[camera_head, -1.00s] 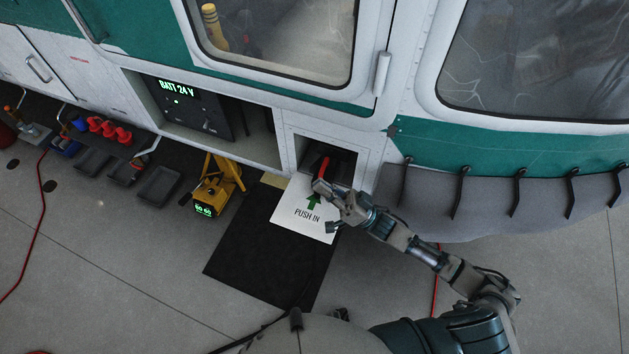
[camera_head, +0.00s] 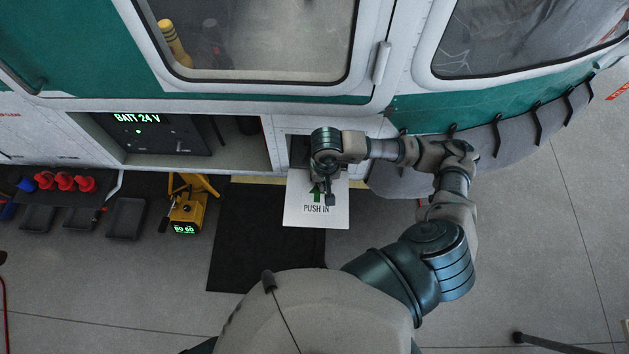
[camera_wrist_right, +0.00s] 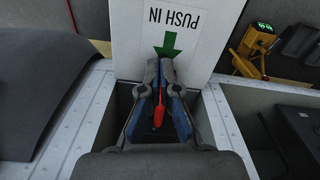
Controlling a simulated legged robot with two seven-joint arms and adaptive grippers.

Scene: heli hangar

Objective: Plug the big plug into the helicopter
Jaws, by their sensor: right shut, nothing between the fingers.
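The helicopter (camera_head: 270,108), white and green, stands across the top of the head view. Its small recessed bay (camera_head: 290,135) has a lowered white "PUSH IN" flap (camera_head: 295,210) with a green arrow. My right gripper (camera_wrist_right: 160,68) is shut, with its fingers over the bay in the right wrist view. A red strip (camera_wrist_right: 158,110), perhaps part of the plug or its socket, shows in the gap behind the fingertips, with dark shapes under it. In the head view my right wrist covers most of the bay, so I cannot tell how the plug sits. My left gripper is out of view.
A battery panel (camera_head: 150,135) reading "BATT 24 V" is in the larger bay to the left. A yellow device (camera_head: 185,212) with a green display stands beside the black mat (camera_head: 240,265). Dark trays (camera_head: 125,218) and red caps (camera_head: 65,181) are further left.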

